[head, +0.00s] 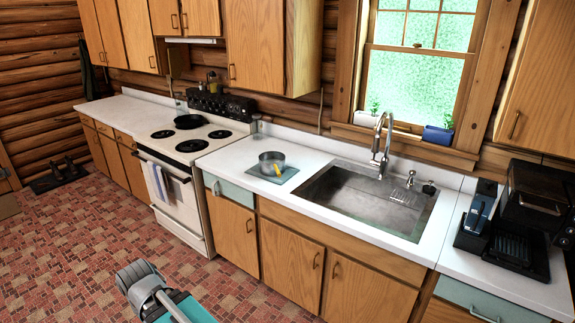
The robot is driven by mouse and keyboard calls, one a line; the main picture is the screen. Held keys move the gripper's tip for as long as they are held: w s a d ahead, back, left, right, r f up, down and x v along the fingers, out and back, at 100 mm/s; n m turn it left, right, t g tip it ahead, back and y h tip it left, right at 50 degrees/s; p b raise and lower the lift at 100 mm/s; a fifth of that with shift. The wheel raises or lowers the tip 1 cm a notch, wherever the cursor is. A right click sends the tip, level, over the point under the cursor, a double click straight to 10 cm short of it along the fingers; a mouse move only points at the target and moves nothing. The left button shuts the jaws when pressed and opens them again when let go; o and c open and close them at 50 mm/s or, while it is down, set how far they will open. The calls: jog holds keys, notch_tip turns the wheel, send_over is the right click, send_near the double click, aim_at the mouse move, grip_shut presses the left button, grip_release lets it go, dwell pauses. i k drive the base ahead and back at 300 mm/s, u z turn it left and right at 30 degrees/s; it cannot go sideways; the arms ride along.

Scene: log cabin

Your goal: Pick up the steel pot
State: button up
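The steel pot (267,165) stands upright on a teal mat (281,179) on the white counter, between the stove and the sink. A small yellow object (277,169) shows at the pot; I cannot tell whether it is inside it or part of it. Nothing of mine touches the pot. Part of my arm shows at the bottom left, over the floor and well short of the counter. My gripper's fingers do not show.
The sink (325,196) with its tall faucet (382,140) is right of the mat. The white stove (180,205) on the left carries a dark pan (189,121). A black coffee machine (515,225) stands far right. Floor before the cabinets is clear.

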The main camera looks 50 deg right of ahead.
aim_at(272, 164)
jog(key=z, duration=0.3)
jog(key=i, duration=0.7)
jog(key=z, duration=0.8)
jog(key=i, duration=0.6)
jog(key=z, duration=0.7)
jog(key=i, duration=0.5)
jog(key=z, duration=0.35)
jog(key=k, duration=0.9)
jog(key=z, duration=0.15)
jog(key=i, duration=0.2)
